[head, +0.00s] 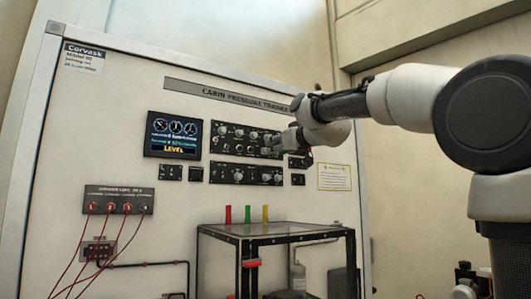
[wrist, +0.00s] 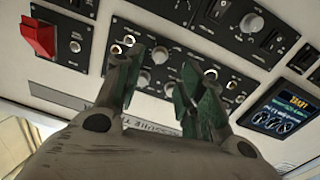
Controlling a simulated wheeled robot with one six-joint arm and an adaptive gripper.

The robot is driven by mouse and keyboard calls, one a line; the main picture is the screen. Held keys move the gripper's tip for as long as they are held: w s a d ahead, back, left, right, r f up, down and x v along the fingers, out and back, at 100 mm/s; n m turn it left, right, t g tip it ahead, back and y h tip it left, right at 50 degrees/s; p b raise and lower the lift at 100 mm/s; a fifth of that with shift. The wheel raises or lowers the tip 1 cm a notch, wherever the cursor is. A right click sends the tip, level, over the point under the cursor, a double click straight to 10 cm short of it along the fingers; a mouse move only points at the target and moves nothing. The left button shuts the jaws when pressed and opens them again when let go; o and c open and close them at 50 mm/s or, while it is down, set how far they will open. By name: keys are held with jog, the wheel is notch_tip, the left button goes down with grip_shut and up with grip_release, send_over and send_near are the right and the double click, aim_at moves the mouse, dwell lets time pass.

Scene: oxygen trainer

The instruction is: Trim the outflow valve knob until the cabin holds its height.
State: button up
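The trainer's display (head: 174,136) shows round gauges and a yellow word that looks like LEVEL. Right of it is a black control panel (head: 228,139) with several small knobs; a second panel (head: 238,174) sits below. I cannot read which knob is the outflow valve. My gripper (head: 270,143) is at the right part of the upper panel. In the wrist view, which looks upside down, my gripper (wrist: 161,75) is open, fingers apart. A pale knob (wrist: 160,55) shows between the fingers with gaps on both sides. The display (wrist: 284,115) also shows there.
A red switch guard (wrist: 40,38) is near the wrist view's left edge. Below the panels stands a clear-walled box with a dark frame (head: 275,238), with red, green and yellow pieces (head: 247,214) above it. Red leads (head: 78,250) hang from a socket plate (head: 118,199) at left.

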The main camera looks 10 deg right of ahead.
jog(key=x, duration=0.6)
jog(key=shift+w, duration=0.25)
jog(key=shift+f, duration=0.1)
grip_shut()
